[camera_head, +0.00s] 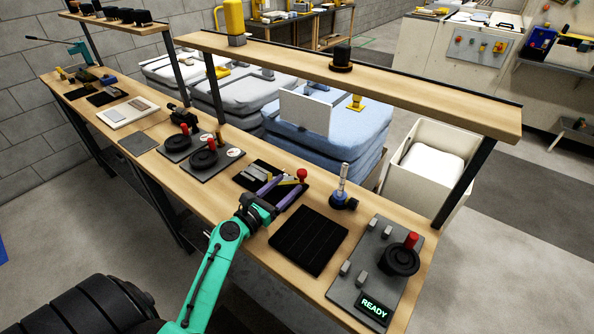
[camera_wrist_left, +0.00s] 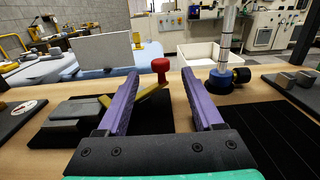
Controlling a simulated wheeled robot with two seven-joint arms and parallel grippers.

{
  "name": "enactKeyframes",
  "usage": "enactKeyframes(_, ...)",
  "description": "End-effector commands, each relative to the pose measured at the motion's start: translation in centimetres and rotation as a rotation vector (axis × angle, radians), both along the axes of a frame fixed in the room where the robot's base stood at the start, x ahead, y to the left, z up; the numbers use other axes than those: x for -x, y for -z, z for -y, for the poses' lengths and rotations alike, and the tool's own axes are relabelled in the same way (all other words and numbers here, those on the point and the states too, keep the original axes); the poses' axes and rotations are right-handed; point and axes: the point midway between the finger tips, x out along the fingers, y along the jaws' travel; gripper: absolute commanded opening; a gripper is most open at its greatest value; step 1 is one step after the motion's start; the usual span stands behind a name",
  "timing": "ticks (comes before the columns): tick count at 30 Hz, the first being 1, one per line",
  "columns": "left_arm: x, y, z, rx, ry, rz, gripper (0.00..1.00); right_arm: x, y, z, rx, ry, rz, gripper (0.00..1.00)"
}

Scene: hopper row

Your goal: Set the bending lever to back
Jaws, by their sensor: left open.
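The lever I take for the bending lever has a yellow arm (camera_wrist_left: 150,92) and a red knob (camera_head: 301,174). It belongs to a bending tool with grey blocks (camera_head: 265,174) on a black plate. In the left wrist view the red knob (camera_wrist_left: 160,65) stands beyond and between the fingertips. My left gripper (camera_head: 291,182) has purple fingers, spread apart and empty, pointing at the lever from the near side. The fingers (camera_wrist_left: 160,74) frame the knob without visible contact. The head view does not clearly show the lever's pivot. My right gripper is out of view.
A blue-based post (camera_head: 343,199) stands just right of the lever. A ridged black mat (camera_head: 308,240) lies nearer. A panel with a red-handled wheel (camera_head: 400,260) and READY display (camera_head: 373,306) is at right. More wheels (camera_head: 204,158) are left. A wooden shelf (camera_head: 420,93) runs above.

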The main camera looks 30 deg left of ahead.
Motion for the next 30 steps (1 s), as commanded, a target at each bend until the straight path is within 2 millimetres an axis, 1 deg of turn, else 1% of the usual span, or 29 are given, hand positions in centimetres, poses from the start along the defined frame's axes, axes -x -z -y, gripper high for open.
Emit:
enactKeyframes(1, -1.4, -0.4, 0.2, 0.002, 0.001, 0.003, 0.68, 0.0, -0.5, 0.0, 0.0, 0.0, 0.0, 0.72)
enactKeyframes(3, -2.9, -0.4, 0.4, 0.0, 0.0, 0.002, 0.68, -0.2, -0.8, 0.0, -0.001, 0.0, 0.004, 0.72)
enactKeyframes(6, -4.4, -0.1, 0.7, 0.001, 0.0, 0.002, 0.68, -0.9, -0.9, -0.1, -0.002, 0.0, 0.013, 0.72)
enactKeyframes(9, -5.1, 0.0, 0.8, -0.001, 0.0, 0.0, 0.68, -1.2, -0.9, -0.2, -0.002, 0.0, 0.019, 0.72)
enactKeyframes(16, -5.2, 0.1, 0.8, 0.0, 0.0, -0.001, 0.68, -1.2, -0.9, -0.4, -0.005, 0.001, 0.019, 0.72)
enactKeyframes(17, -5.2, 0.1, 0.8, 0.0, 0.0, -0.001, 0.6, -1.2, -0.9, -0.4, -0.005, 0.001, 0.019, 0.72)
enactKeyframes(18, -5.2, 0.1, 0.8, 0.0, 0.0, -0.001, 0.45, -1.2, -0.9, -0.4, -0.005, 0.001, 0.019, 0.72)
enactKeyframes(20, -5.2, 0.1, 0.8, 0.0, 0.0, -0.001, 0.22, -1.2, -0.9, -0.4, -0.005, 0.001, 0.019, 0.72)
enactKeyframes(21, -5.2, 0.1, 0.8, 0.0, 0.0, -0.001, 0.07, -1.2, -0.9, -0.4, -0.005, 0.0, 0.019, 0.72)
enactKeyframes(22, -5.2, 0.1, 0.8, 0.0, 0.0, -0.001, 0.0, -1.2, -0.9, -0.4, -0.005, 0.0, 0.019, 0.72)
enactKeyframes(30, -5.2, 0.1, 0.8, 0.0, 0.0, -0.001, 0.0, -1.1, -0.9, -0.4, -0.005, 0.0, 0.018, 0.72)
